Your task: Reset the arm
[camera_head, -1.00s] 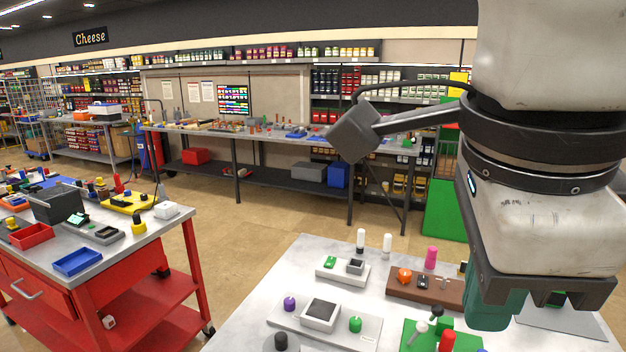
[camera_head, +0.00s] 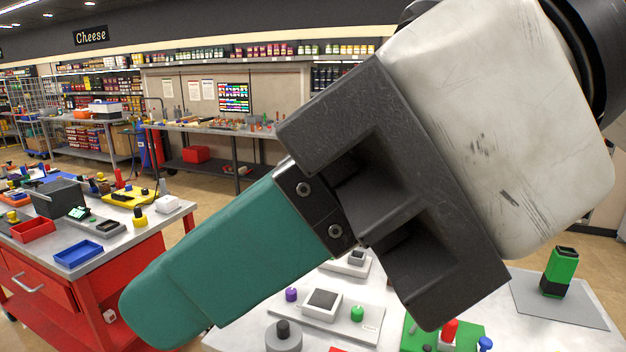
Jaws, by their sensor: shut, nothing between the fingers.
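My gripper (camera_head: 165,308) fills the middle of the view, close to the camera. Its teal finger points down and to the left, away from its dark mount and the scuffed white arm link. The fingers are together with nothing held between them. It hangs in the air in front of the white table (camera_head: 235,335), which it partly hides.
On the white table are a grey plate with a square box (camera_head: 322,304), a grey round base (camera_head: 283,337), a green board (camera_head: 412,330) and a green block (camera_head: 560,270) on a grey mat. A red cart (camera_head: 110,285) with trays stands left. Floor shows between cart and workbenches.

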